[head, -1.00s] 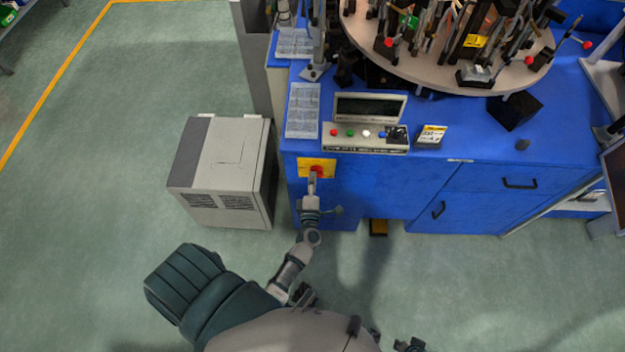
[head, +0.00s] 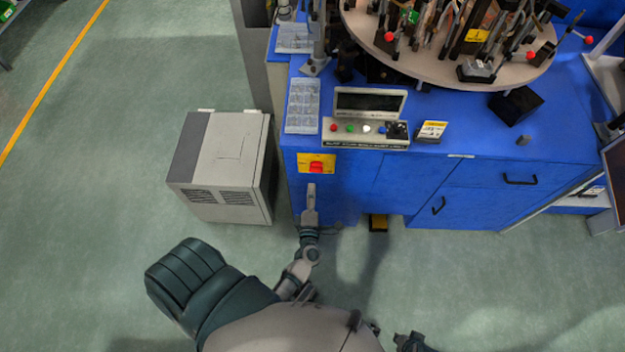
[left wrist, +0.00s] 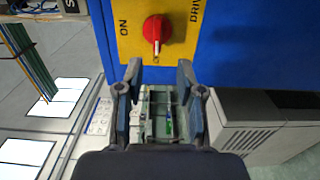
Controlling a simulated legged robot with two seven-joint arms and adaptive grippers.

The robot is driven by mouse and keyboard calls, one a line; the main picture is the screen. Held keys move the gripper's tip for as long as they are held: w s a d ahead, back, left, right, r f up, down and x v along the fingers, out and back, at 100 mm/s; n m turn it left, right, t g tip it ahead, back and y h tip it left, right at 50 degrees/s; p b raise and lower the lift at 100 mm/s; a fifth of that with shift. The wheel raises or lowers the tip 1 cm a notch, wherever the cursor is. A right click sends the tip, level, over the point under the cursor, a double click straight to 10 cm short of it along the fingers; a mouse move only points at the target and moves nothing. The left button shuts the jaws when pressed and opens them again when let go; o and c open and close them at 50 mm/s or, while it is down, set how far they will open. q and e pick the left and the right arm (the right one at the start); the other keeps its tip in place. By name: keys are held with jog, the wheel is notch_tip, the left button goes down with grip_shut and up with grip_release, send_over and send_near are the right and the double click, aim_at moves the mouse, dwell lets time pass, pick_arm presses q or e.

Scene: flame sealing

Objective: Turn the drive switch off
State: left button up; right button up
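The drive switch is a red knob (head: 316,167) on a yellow plate (head: 301,162) on the front of the blue cabinet. In the left wrist view the knob (left wrist: 157,28) sits between the words ON, at left, and a partly cut-off DRIV, at right. Its grip bar stands vertical in that view, parallel to the sideways lettering, and does not point at ON. My left gripper (head: 311,188) is just below the plate, apart from the knob. Its two fingers (left wrist: 159,70) are spread, with nothing between them. A dark part at the bottom edge may be my right gripper (head: 413,343); its fingers are unclear.
A grey box unit (head: 228,165) stands on the floor left of the cabinet (head: 410,180). A button panel (head: 365,133) and a round table of fixtures (head: 430,65) are on top. The floor in front is mostly clear.

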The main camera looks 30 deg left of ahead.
pick_arm(q)
jog(key=v, duration=0.5)
jog(key=shift+s+d, duration=0.15)
jog(key=s+d+f+m+g+h+p, duration=0.35)
jog(key=d+f+m+h, duration=0.8)
jog(key=m, duration=0.55)
jog(key=s+a+f+m+g+y+p, duration=0.1)
jog(key=s+a+f+m+g, duration=0.3)
jog(key=s, duration=0.4)
jog(key=s+a+f+m+g+y+p, duration=0.1)
jog(key=s+a+f+m+g, duration=0.3)
jog(key=s+f, duration=0.4)
jog(key=shift+s+a+f+m+g, duration=0.3)
jog(key=shift+s+m+g, duration=0.4)
jog(key=shift+g, duration=0.45)
pick_arm(e)
jog(key=s+f, duration=0.4)
jog(key=f, duration=1.1)
jog(key=shift+s+d+g, duration=0.2)
jog(key=shift+d+g, duration=0.05)
jog(key=shift+g, duration=0.05)
pick_arm(q)
jog(key=shift+w, duration=0.15)
